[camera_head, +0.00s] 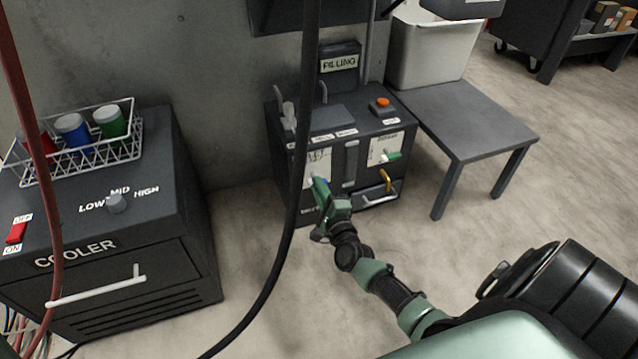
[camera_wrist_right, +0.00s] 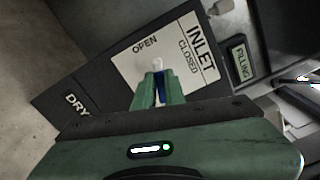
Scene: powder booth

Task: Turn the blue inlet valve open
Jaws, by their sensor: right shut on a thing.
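The blue inlet valve (camera_wrist_right: 160,88) is on the front of the dark filling station, on a white plate (camera_wrist_right: 180,52) marked INLET, OPEN and CLOSED. My right gripper (camera_wrist_right: 158,90) is shut on the valve handle, with the green fingers on either side of it. In the head view, the right gripper (camera_head: 320,186) reaches the left part of the station's front (camera_head: 349,150), and the fingers hide most of the valve. The valve's exact angle is hard to tell. My left gripper is not in view.
A green-handled valve (camera_head: 392,156) and a yellow tap (camera_head: 386,180) are right of the inlet plate. A black hose (camera_head: 297,180) hangs across the view. The cooler (camera_head: 110,230) stands left, and a grey table (camera_head: 470,120) stands right.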

